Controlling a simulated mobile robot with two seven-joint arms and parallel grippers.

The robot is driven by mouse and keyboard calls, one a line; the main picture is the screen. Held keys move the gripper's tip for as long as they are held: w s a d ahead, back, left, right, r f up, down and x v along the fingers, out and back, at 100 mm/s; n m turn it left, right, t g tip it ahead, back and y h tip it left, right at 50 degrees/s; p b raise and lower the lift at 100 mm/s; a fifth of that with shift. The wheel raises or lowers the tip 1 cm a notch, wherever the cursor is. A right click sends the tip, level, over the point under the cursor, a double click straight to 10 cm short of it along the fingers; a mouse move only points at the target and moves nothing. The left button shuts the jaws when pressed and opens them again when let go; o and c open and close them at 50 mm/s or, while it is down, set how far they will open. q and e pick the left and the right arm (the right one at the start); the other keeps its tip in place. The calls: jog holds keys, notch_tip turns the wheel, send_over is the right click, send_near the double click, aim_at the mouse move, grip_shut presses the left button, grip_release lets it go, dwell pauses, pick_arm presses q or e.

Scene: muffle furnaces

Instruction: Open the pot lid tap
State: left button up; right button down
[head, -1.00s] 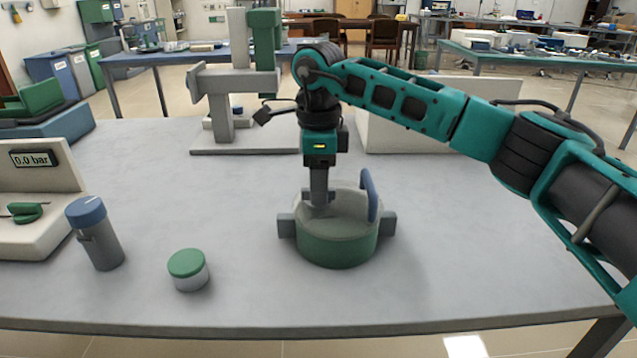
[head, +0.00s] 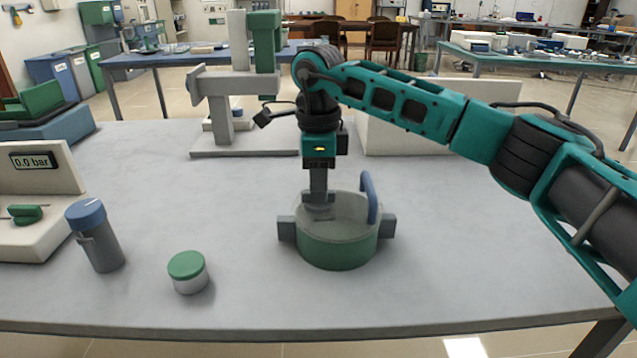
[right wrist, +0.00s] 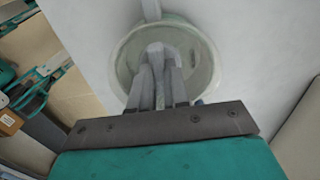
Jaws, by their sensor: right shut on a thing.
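The pot (head: 338,252) is green with grey side handles and stands on the table. Its pale grey-green lid (head: 348,212) is on, with an upright blue handle (head: 369,196) at the right. My right gripper (head: 318,211) points straight down over the left part of the lid and is shut on the small grey lid tap, which the fingers mostly hide. In the right wrist view the fingers (right wrist: 160,85) are close together over the round lid (right wrist: 205,60). My left gripper is not in view.
A grey canister with a blue cap (head: 98,235) and a small green-lidded jar (head: 188,272) stand left of the pot. A gauge unit reading 0.0 bar (head: 35,160) is at the far left. A grey-green stand (head: 232,110) is behind. The table right of the pot is clear.

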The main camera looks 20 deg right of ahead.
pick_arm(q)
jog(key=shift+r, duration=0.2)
pick_arm(e)
jog(key=m+p, duration=0.2)
jog(key=m, duration=0.1)
jog(key=shift+r+m, duration=0.15)
jog(key=shift+m, duration=0.15)
jog(key=m+p, duration=0.3)
jog(key=m, duration=0.3)
jog(key=shift+m, duration=0.6)
jog(key=m+p, duration=0.1)
jog(key=m, duration=0.1)
jog(key=shift+m, duration=0.4)
jog(key=shift+m+p, duration=0.7)
jog(key=shift+m, duration=0.4)
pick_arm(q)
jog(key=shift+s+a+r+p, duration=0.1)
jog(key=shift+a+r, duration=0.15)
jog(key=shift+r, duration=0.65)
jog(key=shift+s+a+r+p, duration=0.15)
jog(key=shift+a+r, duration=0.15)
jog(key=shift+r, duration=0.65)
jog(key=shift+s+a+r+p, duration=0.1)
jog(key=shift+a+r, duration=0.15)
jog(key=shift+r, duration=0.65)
pick_arm(e)
jog(key=shift+m, duration=0.9)
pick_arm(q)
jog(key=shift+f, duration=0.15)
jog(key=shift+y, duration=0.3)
